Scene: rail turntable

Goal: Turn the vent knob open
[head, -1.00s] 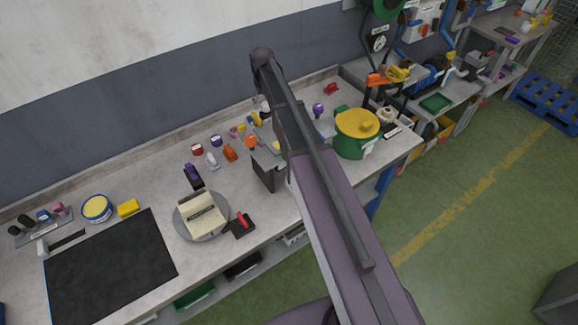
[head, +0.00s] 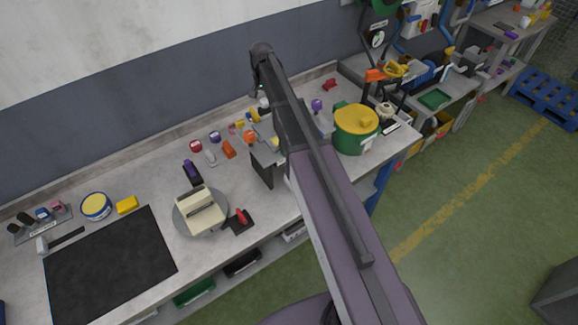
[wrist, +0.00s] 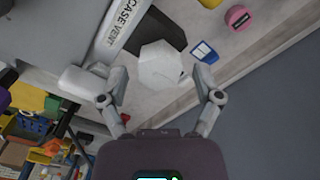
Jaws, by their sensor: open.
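A white faceted knob (wrist: 160,65) is in the middle of the wrist view, beside a dark block (wrist: 155,30) and a white label strip reading "CASE VENT" (wrist: 124,20). My gripper (wrist: 161,84) is open, with one finger on each side of the knob. Gaps show between the fingers and the knob, and I see no clear contact. How far the fingers are above or below it is hard to tell. In the head view my arm covers most of this area, and the fingers are hidden.
A large grey surface (wrist: 60,30) fills the upper left of the wrist view. A blue-and-white card (wrist: 205,52) and a pink round piece (wrist: 237,17) lie near the knob. In the head view a green pot (head: 350,139) with a yellow lid stands right of my arm.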

